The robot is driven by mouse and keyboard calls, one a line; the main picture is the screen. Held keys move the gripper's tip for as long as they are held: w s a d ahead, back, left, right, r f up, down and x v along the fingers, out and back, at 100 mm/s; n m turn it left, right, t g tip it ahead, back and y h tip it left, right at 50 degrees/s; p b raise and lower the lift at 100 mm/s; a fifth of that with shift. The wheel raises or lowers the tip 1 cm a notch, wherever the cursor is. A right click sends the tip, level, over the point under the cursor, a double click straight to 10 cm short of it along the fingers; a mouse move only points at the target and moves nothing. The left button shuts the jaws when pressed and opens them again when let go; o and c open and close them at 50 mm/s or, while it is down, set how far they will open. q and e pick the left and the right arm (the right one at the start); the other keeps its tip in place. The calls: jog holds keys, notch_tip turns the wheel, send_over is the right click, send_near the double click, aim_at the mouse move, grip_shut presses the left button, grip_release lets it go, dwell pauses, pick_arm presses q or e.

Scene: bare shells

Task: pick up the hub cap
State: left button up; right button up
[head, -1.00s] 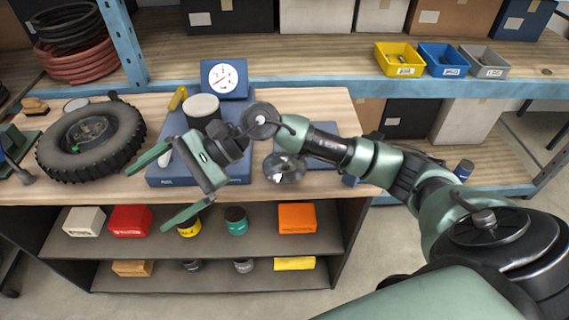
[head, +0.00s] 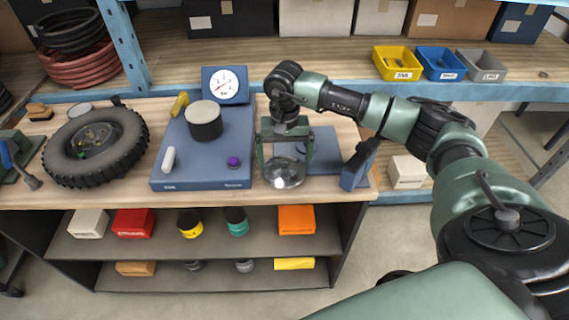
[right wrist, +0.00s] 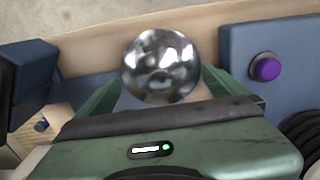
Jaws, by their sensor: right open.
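The hub cap (head: 284,173) is a shiny, round silver dome near the front edge of the wooden bench, by a flat blue plate (head: 325,160). In the right wrist view the hub cap (right wrist: 160,66) shows large and centred, just beyond the gripper body. My right gripper (head: 285,160) is open and points down over the hub cap, with one green finger on each side. I cannot tell whether the fingers touch it. My left gripper is not in view.
Left of the gripper is a blue scale (head: 220,150) with a dial (head: 224,85), a dark pot with a pale top (head: 204,120) and a purple button (head: 233,161). A blue block (head: 357,168) stands to the right. A tyred wheel (head: 125,150) lies far left.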

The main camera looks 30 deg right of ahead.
jog(key=shift+f, duration=0.7)
